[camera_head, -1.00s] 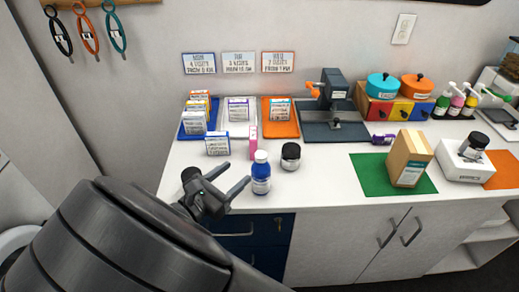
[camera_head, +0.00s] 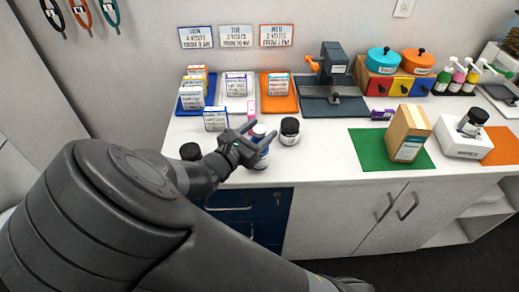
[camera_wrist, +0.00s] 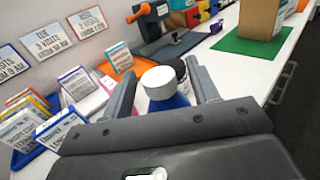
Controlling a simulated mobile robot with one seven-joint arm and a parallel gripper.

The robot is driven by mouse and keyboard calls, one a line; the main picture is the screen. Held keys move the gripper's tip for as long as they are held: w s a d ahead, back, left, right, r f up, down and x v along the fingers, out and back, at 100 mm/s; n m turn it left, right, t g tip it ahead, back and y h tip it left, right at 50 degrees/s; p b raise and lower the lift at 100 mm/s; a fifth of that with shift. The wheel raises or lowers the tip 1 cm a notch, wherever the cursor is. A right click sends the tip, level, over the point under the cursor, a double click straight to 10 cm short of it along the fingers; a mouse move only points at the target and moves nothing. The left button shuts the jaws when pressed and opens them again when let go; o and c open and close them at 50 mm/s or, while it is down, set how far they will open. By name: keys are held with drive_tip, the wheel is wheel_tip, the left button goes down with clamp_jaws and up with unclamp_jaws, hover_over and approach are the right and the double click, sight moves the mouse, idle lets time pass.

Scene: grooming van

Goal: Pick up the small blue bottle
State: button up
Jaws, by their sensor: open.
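The small blue bottle (camera_head: 261,158) has a white cap and stands upright near the front edge of the white counter. In the head view it is partly hidden by my gripper (camera_head: 260,135). My gripper is open, with a finger on either side of the bottle. In the wrist view the bottle's white cap (camera_wrist: 160,83) and blue shoulder show between the two fingers of my gripper (camera_wrist: 165,90). I cannot tell whether either finger touches it. The bottle's lower part is hidden in the wrist view.
A dark jar with a black lid (camera_head: 290,131) stands close right of the bottle. A pink box (camera_head: 252,108) and a white-and-blue box (camera_head: 215,119) stand behind. Another black-lidded item (camera_head: 190,151) is left of my gripper. A green mat (camera_head: 365,150) with a tan box (camera_head: 408,133) lies to the right.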

drive_tip(key=shift+c, duration=0.2)
clamp_jaws()
idle(0.5)
